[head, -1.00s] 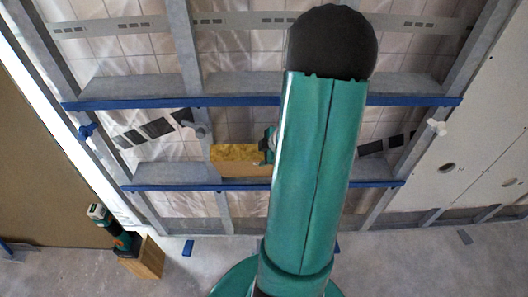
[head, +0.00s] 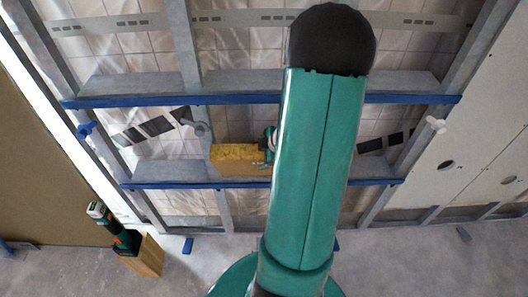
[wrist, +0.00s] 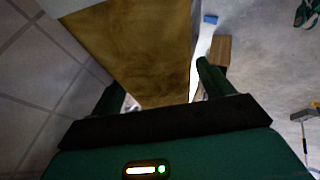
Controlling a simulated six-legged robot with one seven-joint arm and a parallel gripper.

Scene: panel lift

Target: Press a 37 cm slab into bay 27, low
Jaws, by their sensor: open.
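A yellow-brown slab (head: 236,156) is in the lower part of the metal-framed wall, right of a middle stud and just above the lower blue rail (head: 240,184). Its right end is hidden behind my arm. In the wrist view the slab (wrist: 150,50) runs away from the camera between the fingers. My gripper (wrist: 157,80) is open, one finger on each side of the slab. I cannot tell whether either finger touches it. In the head view only a small green part of my gripper (head: 270,143) shows beside my arm. How deep the slab sits is unclear.
An upper blue rail (head: 230,101) crosses the studs. White board (head: 475,150) with round holes covers the right side; a brown panel (head: 40,170) stands left. A green tool (head: 115,228) is beside a wooden block (head: 146,255) on grey floor (head: 420,265).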

